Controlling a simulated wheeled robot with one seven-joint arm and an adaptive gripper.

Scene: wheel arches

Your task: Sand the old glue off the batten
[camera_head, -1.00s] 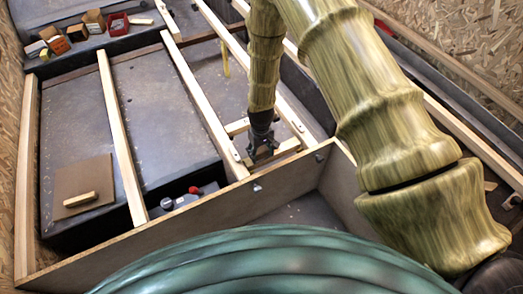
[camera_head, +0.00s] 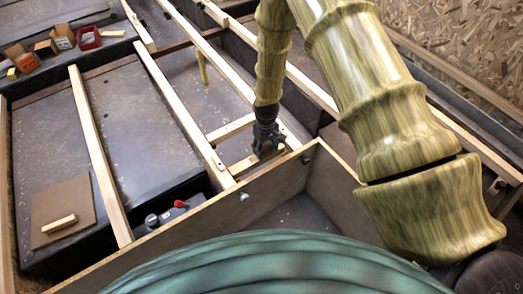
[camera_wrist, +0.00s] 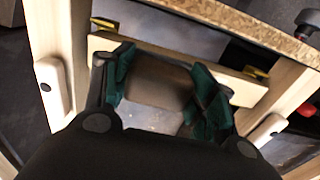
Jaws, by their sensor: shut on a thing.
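The batten (camera_head: 243,166) is a pale wood strip lying crosswise between two long rails, close to the front panel. In the wrist view the batten (camera_wrist: 135,52) runs across behind the fingertips, with a yellow piece near each end. My gripper (camera_head: 266,143) is over the batten's middle. In the wrist view my gripper (camera_wrist: 160,85), with green finger pads, is shut on a grey-brown block (camera_wrist: 155,88). The block overlaps the batten in view; whether it touches cannot be told. I cannot make out glue on the batten.
A second pale crosspiece (camera_head: 230,128) lies behind the batten. The plywood front panel (camera_head: 215,218) stands close in front. A brown board (camera_head: 63,207) with a small wood block (camera_head: 59,223) lies at left. Small boxes and a red tray (camera_head: 88,38) stand at back left.

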